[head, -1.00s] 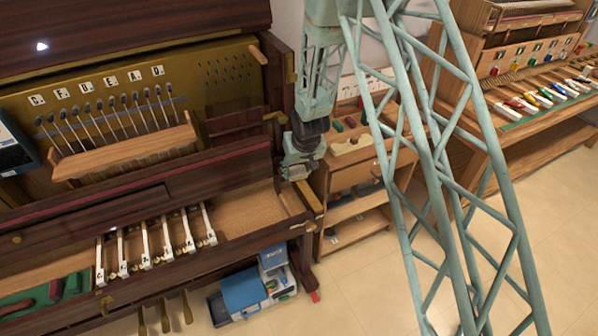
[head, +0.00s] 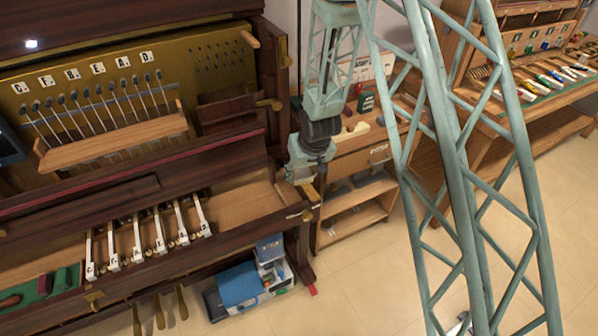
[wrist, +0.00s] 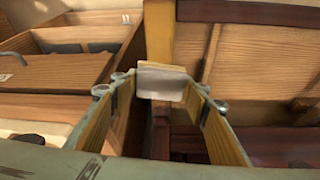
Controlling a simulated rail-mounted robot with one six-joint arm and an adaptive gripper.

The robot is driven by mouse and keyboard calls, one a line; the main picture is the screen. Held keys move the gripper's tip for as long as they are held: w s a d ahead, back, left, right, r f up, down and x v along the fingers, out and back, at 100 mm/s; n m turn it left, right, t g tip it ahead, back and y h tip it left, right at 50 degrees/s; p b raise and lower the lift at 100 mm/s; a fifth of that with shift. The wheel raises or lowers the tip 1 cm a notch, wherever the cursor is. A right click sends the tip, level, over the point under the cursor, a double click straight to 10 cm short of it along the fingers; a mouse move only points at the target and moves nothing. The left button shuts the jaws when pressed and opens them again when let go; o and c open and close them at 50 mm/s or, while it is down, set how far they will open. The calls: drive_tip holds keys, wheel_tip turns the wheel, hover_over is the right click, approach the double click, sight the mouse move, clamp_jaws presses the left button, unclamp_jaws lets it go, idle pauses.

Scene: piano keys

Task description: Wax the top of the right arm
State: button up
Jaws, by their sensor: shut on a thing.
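My gripper (head: 303,178) is at the right end of the open piano, just above the right arm (head: 308,193). In the wrist view my gripper (wrist: 158,90) has its two wooden-faced fingers shut on a pale whitish block (wrist: 162,82), which looks like the wax. The block sits over the right arm's yellowish top strip (wrist: 160,35), which runs away behind it. I cannot tell whether the block touches the wood. In the head view the block is too small or hidden to make out.
A wooden cabinet (head: 350,205) with shelves and a top tray stands close to the right. The piano's open key bed (head: 235,205) lies to the left. A blue box (head: 240,285) is on the floor below. A workbench (head: 540,115) stands further right.

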drive_tip(key=shift+s+d+f+b, duration=0.1)
drive_tip(key=shift+s+d+b, duration=0.7)
drive_tip(key=shift+s, duration=0.9)
drive_tip(key=shift+s+d+r+b, duration=0.1)
drive_tip(key=shift+s+d+b, duration=0.7)
drive_tip(key=shift+s, duration=0.9)
drive_tip(key=shift+s+d+f+b, duration=0.1)
drive_tip(key=shift+s+d+b, duration=0.7)
drive_tip(key=shift+s, duration=0.9)
wheel_tip(320, 180, up, 8)
drive_tip(key=p, duration=0.5)
hover_over(317, 200)
drive_tip(key=s, duration=0.1)
drive_tip(key=shift+d, duration=0.1)
drive_tip(key=shift+d+r+p, duration=0.1)
drive_tip(key=shift+r+p, duration=0.15)
drive_tip(key=shift+p, duration=0.05)
drive_tip(key=w+d+r+m+p, duration=0.2)
drive_tip(key=d+r+p, duration=0.1)
drive_tip(key=d+p, duration=0.3)
drive_tip(key=w+d+r+m+h+p, duration=0.1)
drive_tip(key=w+d+r+p, duration=0.1)
drive_tip(key=d+p, duration=0.4)
drive_tip(key=shift+d+r+m, duration=0.4)
drive_tip(key=shift+d+r, duration=0.35)
drive_tip(key=shift+d, duration=0.65)
drive_tip(key=shift+s+a, duration=0.1)
drive_tip(key=shift+a, duration=0.05)
